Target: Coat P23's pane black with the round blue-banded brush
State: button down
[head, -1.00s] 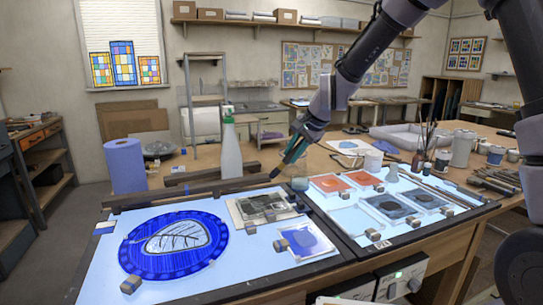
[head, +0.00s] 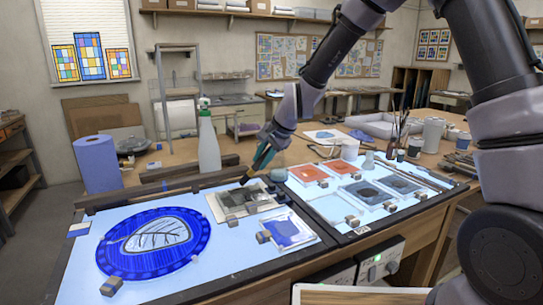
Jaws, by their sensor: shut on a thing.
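My gripper (head: 268,146) is shut on a slim brush (head: 258,165). The brush slants down to the left, with its dark tip just above the far right part of a grey and black plate (head: 222,208). I cannot tell whether the tip touches it. The brush shows teal and a pale orange part; its band is too small to make out. Several panes lie on the lit table: a blue one (head: 285,229), two orange ones (head: 307,174) and two grey ones with dark patches (head: 368,191). Labels are too small to read, so I cannot tell which is P23.
A small jar (head: 278,175) stands right of the brush tip. A spray bottle (head: 208,145) and blue paper roll (head: 97,164) stand behind the lit table. A round blue glass panel (head: 115,258) lies at left. Brush pots (head: 401,154) stand at right.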

jog(key=s+a, duration=0.4)
jog(key=a, duration=0.3)
jog(key=s+d, duration=0.1)
jog(key=d, duration=0.2)
jog(key=s+d, duration=0.1)
jog(key=d, duration=0.1)
jog(key=shift+s+d+f, duration=0.1)
jog(key=shift+s+d, duration=0.15)
jog(key=shift+s, duration=0.1)
dwell(0.7)
jog(key=shift+f, duration=0.2)
jog(key=shift+f, duration=0.25)
dwell(0.5)
